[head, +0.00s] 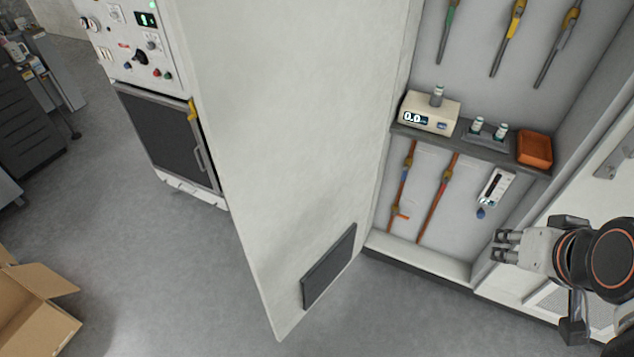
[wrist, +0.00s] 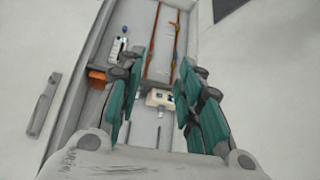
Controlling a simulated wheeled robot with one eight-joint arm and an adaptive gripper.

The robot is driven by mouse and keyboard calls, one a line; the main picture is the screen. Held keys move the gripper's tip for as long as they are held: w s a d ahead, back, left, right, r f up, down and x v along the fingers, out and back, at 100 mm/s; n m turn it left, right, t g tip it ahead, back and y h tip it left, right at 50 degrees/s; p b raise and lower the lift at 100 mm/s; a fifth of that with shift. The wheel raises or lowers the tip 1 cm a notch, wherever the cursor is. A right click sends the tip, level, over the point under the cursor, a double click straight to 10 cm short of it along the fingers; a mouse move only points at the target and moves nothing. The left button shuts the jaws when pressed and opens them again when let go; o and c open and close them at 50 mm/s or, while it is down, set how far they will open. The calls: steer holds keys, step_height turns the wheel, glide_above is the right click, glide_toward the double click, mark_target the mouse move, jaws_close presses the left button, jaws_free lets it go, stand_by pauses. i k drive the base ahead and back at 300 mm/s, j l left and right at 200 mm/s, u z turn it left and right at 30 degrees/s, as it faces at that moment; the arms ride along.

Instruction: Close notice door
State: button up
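A large white door (head: 290,130) stands wide open in the middle of the head view, swung out from the left side of a lit cabinet (head: 470,60). A dark rectangular plate (head: 329,266) is on its lower part. The door also fills the right of the wrist view (wrist: 265,90). I see no notice lettering on it. My gripper (head: 504,247) is at the right, in front of the cabinet's lower right edge and apart from the door. In the wrist view, its teal fingers (wrist: 158,105) are spread with nothing between them.
The cabinet holds hanging probes (head: 508,35), a shelf (head: 470,147) with a meter (head: 430,112), and an orange tray (head: 535,149). A white panel with a handle (head: 613,160) is at right. A cardboard box (head: 30,310) lies lower left. Floor left of the door is clear.

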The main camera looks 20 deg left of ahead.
mark_target(292, 98)
steer(key=k+j+z, duration=0.1)
steer(key=j, duration=0.35)
steer(key=k+j+z, duration=0.15)
steer(key=j, duration=0.25)
steer(key=k+j+z, duration=0.1)
steer(key=j, duration=0.3)
steer(key=k+j+z, duration=0.15)
steer(key=j, duration=0.25)
steer(key=k+j+z, duration=0.1)
steer(key=k+j, duration=0.15)
steer(key=j+z, duration=0.1)
steer(key=j, duration=0.65)
steer(key=k+j, duration=0.15)
steer(key=j, duration=0.55)
steer(key=j+z, duration=0.25)
steer(key=j, duration=0.85)
steer(key=i, duration=0.05)
